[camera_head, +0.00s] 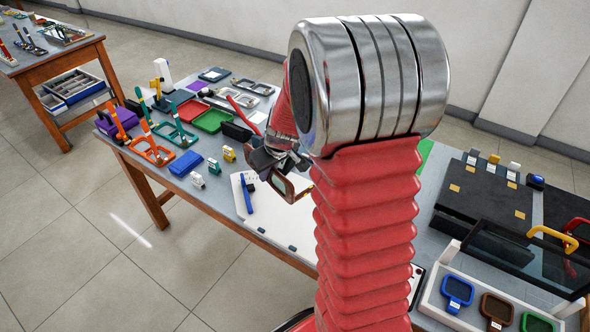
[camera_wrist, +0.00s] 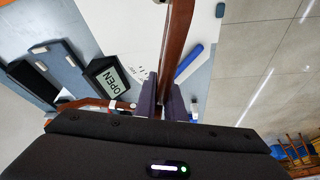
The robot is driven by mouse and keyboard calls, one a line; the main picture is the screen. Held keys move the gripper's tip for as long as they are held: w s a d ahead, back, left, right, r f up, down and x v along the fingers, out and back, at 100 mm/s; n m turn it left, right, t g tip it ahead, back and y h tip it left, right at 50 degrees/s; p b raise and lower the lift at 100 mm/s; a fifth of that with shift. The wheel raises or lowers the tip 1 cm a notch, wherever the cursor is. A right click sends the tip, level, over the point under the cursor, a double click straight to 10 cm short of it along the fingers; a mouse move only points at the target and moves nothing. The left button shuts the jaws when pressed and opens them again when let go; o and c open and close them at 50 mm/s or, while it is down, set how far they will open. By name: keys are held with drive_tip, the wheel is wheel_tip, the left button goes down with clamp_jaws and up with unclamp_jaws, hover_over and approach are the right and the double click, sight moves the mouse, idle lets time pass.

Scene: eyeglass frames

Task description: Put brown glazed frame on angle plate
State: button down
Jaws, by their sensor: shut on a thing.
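My gripper (camera_head: 277,160) is at the end of my red arm, above the middle of the table. It is shut on the brown glazed frame (camera_head: 299,181), which hangs tilted above a white board. In the wrist view, the purple-grey fingers (camera_wrist: 166,101) pinch the frame's brown bar (camera_wrist: 178,38), seen nearly edge-on. A thin brown curved piece (camera_wrist: 88,102) shows left of the fingers; I cannot tell whether it belongs to the same frame. I cannot identify the angle plate with certainty; a dark upright block (camera_head: 236,131) stands left of my gripper.
The white board (camera_head: 284,226) lies below, with a blue tool (camera_head: 246,194) on it. Orange stands (camera_head: 158,153) and red and green trays (camera_head: 211,121) fill the left. At right are a black case (camera_head: 487,203) and a white rack (camera_head: 436,305) of coloured frames.

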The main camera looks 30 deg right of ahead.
drive_tip(key=w+a+r+m, duration=0.1)
drive_tip(key=w+a, duration=0.1)
drive_tip(key=a, duration=1.3)
drive_tip(key=shift+w+r, duration=0.15)
drive_tip(key=shift+w, duration=0.1)
drive_tip(key=shift+d, duration=0.15)
